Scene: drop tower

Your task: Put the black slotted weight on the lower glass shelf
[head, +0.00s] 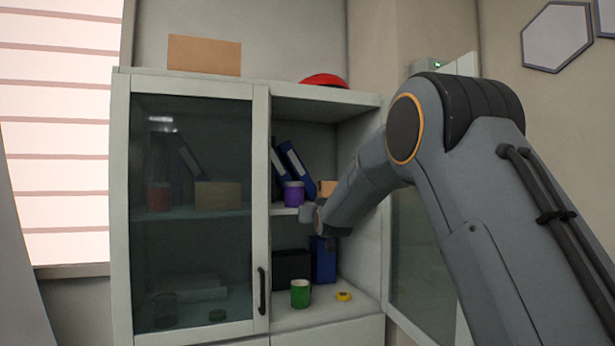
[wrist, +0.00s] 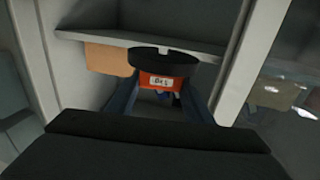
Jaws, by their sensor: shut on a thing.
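A black round weight (wrist: 163,62) sits at the tips of my gripper (wrist: 163,88) in the wrist view. My gripper is shut on it. An orange-red patch with a white label shows just below the black disc; I cannot tell whether it is part of the weight. In the head view my gripper (head: 329,241) reaches into the open right half of the cabinet, largely hidden by my arm. A middle shelf (head: 284,211) crosses the cabinet; its edge also shows in the wrist view (wrist: 85,39). I cannot tell which shelf is the lower glass one.
A purple cup (head: 294,194) and blue binders (head: 298,166) stand on the middle shelf. Below are a green cup (head: 300,293), a yellow tape-like item (head: 344,296) and a blue binder (head: 323,260). A closed glass door (head: 190,250) covers the left half.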

